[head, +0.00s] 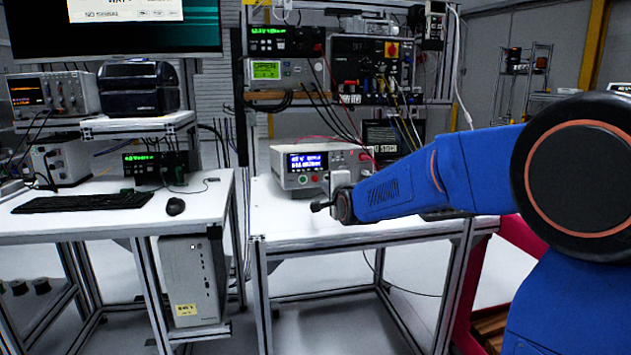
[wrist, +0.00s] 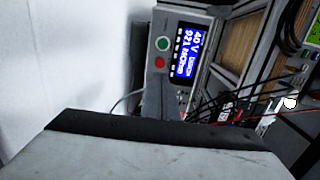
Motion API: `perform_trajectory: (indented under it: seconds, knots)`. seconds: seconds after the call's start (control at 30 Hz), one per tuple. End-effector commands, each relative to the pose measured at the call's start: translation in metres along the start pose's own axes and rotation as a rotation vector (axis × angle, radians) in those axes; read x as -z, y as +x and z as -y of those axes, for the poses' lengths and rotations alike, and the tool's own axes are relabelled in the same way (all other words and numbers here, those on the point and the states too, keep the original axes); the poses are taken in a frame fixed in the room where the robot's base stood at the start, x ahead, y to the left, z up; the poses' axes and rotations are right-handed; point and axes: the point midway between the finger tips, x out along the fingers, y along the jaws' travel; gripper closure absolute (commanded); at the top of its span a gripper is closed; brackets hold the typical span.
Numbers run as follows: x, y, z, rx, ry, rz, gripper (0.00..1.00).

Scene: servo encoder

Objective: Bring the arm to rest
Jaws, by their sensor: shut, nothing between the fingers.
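My blue arm (head: 400,187) reaches in from the right in the head view, its forearm stretched level over the right bench. My gripper (head: 320,206) is at its left end, small and partly hidden by the wrist; it is shut and empty. It is in the air in front of the bench-top instrument (head: 298,178) with a blue display. In the wrist view the instrument (wrist: 183,55) shows turned on its side, with a green and a red button. A large grey block with a dark edge, probably part of my gripper, fills the bottom of that view.
The right bench (head: 300,218) has a clear white top at the front left. Behind it stands a rack of instruments with cables (head: 345,125). The left bench (head: 110,215) holds a keyboard (head: 82,203) and mouse (head: 175,206). A computer tower (head: 193,275) is below it.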

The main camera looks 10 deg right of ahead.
Motion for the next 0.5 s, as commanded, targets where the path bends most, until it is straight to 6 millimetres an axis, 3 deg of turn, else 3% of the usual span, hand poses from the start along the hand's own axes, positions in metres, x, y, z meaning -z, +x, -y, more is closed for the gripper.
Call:
perform_trajectory:
  seconds: [0.33, 0.5]
  knots:
    - [0.001, -0.005, -0.001, -0.011, -0.018, 0.0, 1.0]
    - [0.006, -0.042, -0.011, -0.094, -0.148, 0.008, 1.0]
